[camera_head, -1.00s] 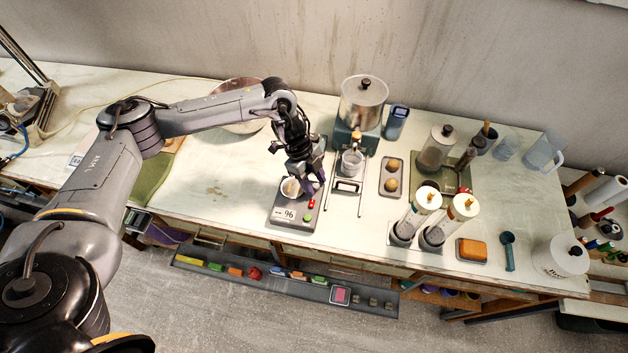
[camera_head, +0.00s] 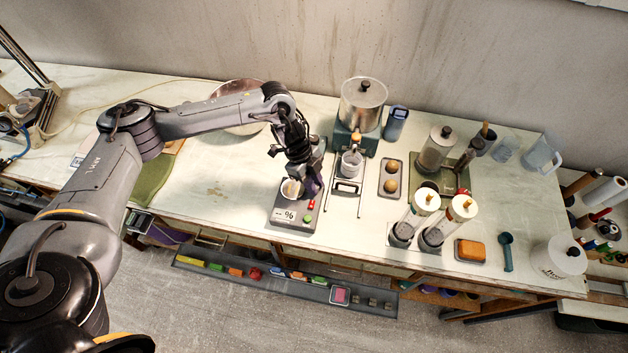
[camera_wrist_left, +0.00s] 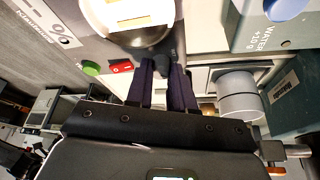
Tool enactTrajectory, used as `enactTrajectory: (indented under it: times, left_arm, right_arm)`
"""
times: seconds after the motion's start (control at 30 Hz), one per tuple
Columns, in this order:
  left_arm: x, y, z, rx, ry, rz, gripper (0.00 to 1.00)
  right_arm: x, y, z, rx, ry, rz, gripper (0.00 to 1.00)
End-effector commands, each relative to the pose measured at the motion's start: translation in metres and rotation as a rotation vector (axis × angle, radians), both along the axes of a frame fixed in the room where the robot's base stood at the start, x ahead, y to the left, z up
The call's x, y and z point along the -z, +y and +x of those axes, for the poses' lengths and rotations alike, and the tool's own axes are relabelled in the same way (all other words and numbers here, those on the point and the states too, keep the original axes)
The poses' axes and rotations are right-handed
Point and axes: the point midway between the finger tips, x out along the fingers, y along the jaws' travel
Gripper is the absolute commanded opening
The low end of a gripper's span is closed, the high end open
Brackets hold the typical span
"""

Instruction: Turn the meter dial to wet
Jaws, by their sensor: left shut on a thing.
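My left gripper (camera_head: 312,190) is lowered over the meter's right side. In the left wrist view its dark fingers (camera_wrist_left: 165,70) are beside the red button (camera_wrist_left: 122,66), closed around the dial, which they almost wholly hide. I cannot read the dial's setting. My right gripper is not in view.
A grey stand with a metal pot (camera_head: 363,103) and a small cup (camera_head: 352,163) is close on the right. A tray with two clay balls (camera_head: 392,178) and clear cylinders (camera_head: 417,212) stand further right. The bench left of the meter is largely clear.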

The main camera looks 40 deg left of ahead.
Motion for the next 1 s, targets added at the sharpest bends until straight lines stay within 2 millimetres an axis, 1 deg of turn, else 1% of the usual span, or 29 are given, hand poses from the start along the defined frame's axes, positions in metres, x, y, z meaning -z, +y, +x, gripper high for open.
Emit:
enactTrajectory:
  times: [0.03,0.17,0.27,0.8,1.0]
  left_arm:
    - [-0.003,0.0,-0.001,-0.019,0.003,0.001,0.0]
    - [-0.005,0.0,-0.002,-0.094,0.003,0.001,0.0]
    - [-0.007,0.0,-0.003,-0.17,0.004,-0.001,0.0]
    - [-0.008,-0.003,-0.007,-0.677,0.007,0.0,0.0]
    - [-0.007,-0.004,-0.007,-0.86,0.006,0.0,0.0]
  right_arm:
    - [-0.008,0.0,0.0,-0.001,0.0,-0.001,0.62]
    - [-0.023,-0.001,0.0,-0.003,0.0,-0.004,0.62]
    - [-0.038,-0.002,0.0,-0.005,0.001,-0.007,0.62]
    - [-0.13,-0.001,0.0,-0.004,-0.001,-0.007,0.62]
    - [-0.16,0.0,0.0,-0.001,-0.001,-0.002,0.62]
